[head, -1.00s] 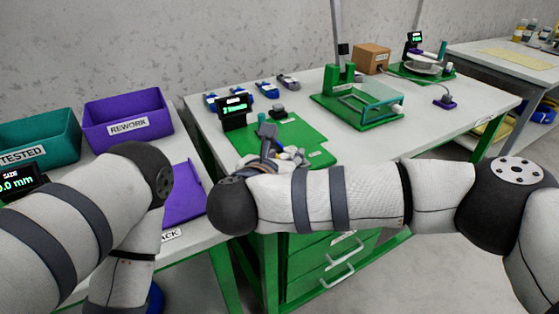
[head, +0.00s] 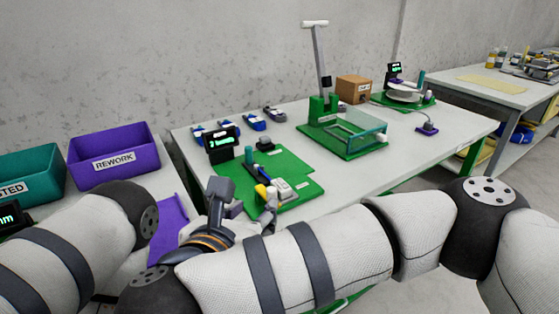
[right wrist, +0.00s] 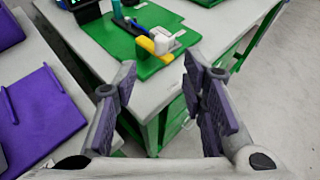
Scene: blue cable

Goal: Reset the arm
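My right gripper (head: 246,207) is in front of the near edge of the green mat (head: 292,165) in the head view. In the right wrist view its two fingers (right wrist: 165,105) are spread apart with nothing between them. My left arm shows at the left of the head view, but its gripper is out of frame. Several blue cable bundles (head: 254,123) lie in a row at the back of the white table. A yellow and white tool (right wrist: 160,42) lies on the mat, beyond my right fingers.
A purple REWORK bin (head: 113,160) and a teal bin (head: 30,175) stand at the left. A small black display (head: 222,144) is beside the mat. A green fixture with a clear cover (head: 352,132) and a brown box (head: 353,89) stand farther back. A purple tray (right wrist: 40,120) lies left of my right gripper.

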